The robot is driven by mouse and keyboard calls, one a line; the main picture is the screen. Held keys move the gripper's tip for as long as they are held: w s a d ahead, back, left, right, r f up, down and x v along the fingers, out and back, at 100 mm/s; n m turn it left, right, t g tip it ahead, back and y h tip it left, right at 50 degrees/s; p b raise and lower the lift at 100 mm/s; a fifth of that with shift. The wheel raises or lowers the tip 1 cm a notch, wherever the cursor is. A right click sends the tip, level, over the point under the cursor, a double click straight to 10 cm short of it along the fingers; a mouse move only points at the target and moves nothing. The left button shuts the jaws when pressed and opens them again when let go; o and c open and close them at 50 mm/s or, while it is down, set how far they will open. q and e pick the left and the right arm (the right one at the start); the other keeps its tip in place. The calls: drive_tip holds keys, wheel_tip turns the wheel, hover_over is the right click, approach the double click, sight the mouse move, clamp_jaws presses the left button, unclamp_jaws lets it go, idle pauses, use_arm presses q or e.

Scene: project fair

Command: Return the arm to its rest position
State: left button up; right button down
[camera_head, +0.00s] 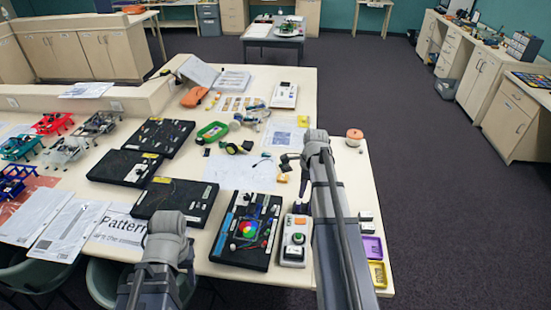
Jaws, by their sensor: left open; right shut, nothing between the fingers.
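My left arm (163,262) comes in at the bottom left of centre. Only its grey links and a rounded joint show, in front of the table edge; its gripper is not visible. My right arm (335,225) reaches up over the right part of the table to a bent joint.
A purple tray (372,247) and yellow tray (377,273) lie right of my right arm. The floor rightward is clear.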

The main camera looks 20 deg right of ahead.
drive_tip(key=s+a+f+n+b, duration=0.2)
drive_tip(key=s+a+n, duration=0.1)
drive_tip(key=a+n, duration=0.3)
drive_tip(key=s+a+f+n+h+b, duration=0.1)
drive_tip(key=s+a+f+n+b, duration=0.2)
drive_tip(key=a+n, duration=0.3)
drive_tip(key=s+a+f+n+g+b, duration=0.1)
drive_tip(key=a+n, duration=0.5)
drive_tip(key=a, duration=0.6)
drive_tip(key=shift+s+a+f+b, duration=0.2)
drive_tip(key=shift+s+f+b, duration=0.7)
drive_tip(key=shift+f+b, duration=0.2)
drive_tip(key=s+a+f+n+h+b, duration=0.1)
drive_tip(key=s+a+f+n+b, duration=0.1)
drive_tip(key=s+a+n, duration=0.4)
drive_tip(key=a+n, duration=0.1)
drive_tip(key=n, duration=0.3)
drive_tip(key=shift+s+a+f+b, duration=0.25)
drive_tip(key=shift+s+f+b, duration=0.1)
drive_tip(key=shift+f, duration=0.05)
drive_tip(key=shift+a, duration=0.1)
